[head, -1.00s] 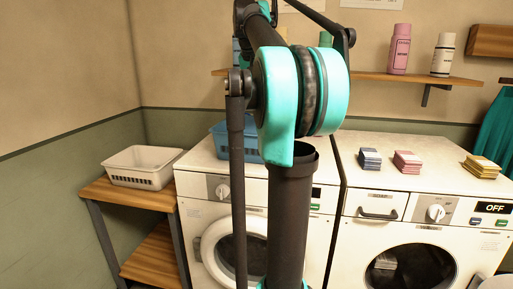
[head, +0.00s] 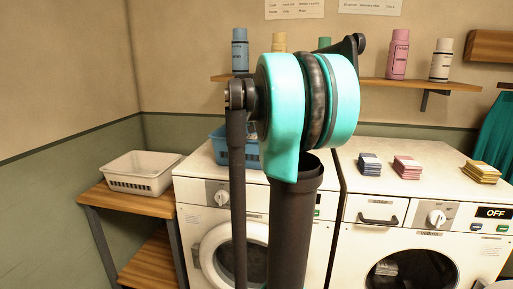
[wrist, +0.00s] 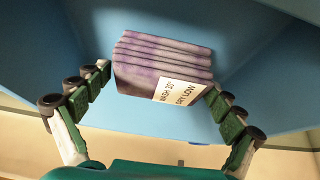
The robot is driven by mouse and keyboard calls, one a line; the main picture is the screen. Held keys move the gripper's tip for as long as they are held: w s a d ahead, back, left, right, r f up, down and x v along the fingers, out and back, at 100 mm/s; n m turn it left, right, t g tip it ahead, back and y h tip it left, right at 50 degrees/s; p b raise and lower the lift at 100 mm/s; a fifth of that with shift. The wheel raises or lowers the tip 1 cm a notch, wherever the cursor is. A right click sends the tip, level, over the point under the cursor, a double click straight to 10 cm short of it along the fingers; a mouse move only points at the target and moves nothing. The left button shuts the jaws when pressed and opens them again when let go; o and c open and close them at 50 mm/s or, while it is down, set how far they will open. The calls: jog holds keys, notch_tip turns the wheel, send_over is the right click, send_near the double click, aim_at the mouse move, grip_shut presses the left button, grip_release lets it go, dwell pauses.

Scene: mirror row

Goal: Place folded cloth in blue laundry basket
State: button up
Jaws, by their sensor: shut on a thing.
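A folded purple cloth (wrist: 160,65) with a white wash label sits between the two green-padded fingers of my gripper (wrist: 158,84) in the wrist view. The fingers are shut on its sides. Blue walls surround the cloth in the wrist view, matching the blue laundry basket (head: 219,149) on the left washer's top in the head view. Whether the cloth touches the basket's floor I cannot tell. My arm hides much of the basket, and my gripper and the held cloth do not show in the head view.
A white basket (head: 140,183) stands on a wooden side shelf at left. Blue (head: 370,164), pink (head: 407,167) and yellow (head: 481,172) folded stacks lie on the right washer. Several bottles stand on the wall shelf (head: 430,84) above.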

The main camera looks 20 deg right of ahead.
jog(key=shift+f, duration=1.6)
jog(key=shift+f, duration=0.15)
jog(key=o, duration=0.8)
jog(key=shift+o, duration=0.2)
jog(key=v, duration=1.2)
